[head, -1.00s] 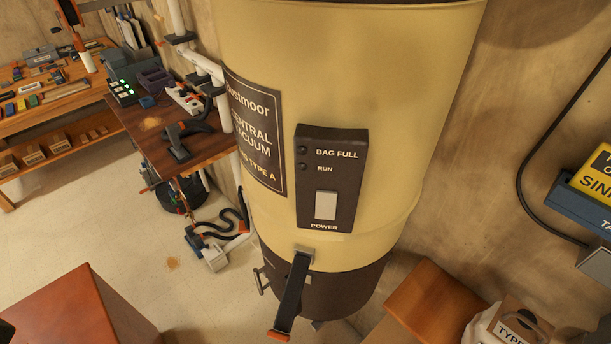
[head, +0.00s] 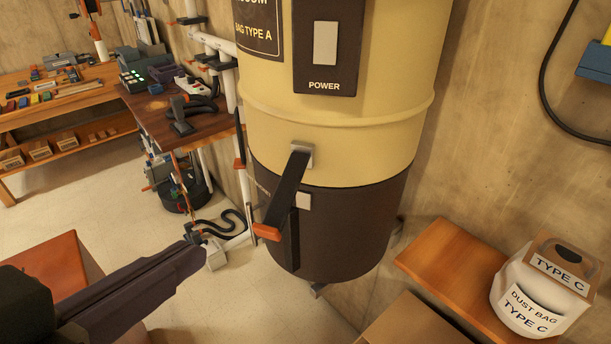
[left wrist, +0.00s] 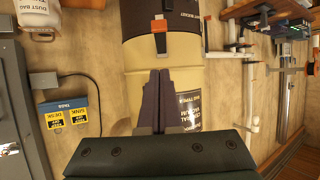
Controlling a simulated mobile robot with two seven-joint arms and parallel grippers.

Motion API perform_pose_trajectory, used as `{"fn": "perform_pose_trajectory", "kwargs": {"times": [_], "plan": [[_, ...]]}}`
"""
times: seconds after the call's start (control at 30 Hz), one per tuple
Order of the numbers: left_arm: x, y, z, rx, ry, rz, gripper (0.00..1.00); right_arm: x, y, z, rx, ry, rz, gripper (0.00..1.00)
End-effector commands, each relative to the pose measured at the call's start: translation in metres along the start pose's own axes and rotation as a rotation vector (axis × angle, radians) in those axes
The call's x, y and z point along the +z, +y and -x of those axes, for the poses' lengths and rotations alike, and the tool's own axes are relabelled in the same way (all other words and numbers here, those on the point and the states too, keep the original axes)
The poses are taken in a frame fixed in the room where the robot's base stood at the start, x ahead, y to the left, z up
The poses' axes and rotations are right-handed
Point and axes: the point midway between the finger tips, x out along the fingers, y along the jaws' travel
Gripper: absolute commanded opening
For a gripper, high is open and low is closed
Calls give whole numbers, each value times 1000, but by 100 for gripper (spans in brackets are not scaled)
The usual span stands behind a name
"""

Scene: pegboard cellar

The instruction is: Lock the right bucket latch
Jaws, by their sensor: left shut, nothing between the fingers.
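The right bucket latch (head: 287,188) is a black lever with an orange tip, hung from a grey bracket on the cream vacuum drum (head: 350,140). It slants out in front of the dark bucket (head: 365,225), its tip standing off the wall. A pale plate (head: 303,200) sits on the bucket beside it. The latch also shows in the left wrist view (left wrist: 161,42), beyond the fingertips. My left gripper (head: 203,250) is shut and empty, left of the latch tip and apart from it; its fingers also show in the left wrist view (left wrist: 158,72). My right gripper is not visible.
Another orange-tipped latch (head: 239,163) is at the drum's left edge. A Type C dust bag (head: 530,300) stands on a wooden surface (head: 445,255) at right. A workbench (head: 185,125) is behind at left, and a red-brown box top (head: 50,262) is at front left.

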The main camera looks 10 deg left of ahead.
Motion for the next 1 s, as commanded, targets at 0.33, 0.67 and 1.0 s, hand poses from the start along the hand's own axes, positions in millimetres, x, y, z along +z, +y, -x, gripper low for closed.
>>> {"fn": "perform_pose_trajectory", "kwargs": {"times": [0.33, 0.67, 1.0], "plan": [[0, 0, -1, -6, 18, 2, 0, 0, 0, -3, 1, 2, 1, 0], [-3, 0, -25, -5, 21, 3, 0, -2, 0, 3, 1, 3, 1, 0], [-3, -1, -97, -5, 18, 3, 0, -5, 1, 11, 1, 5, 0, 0]]}}
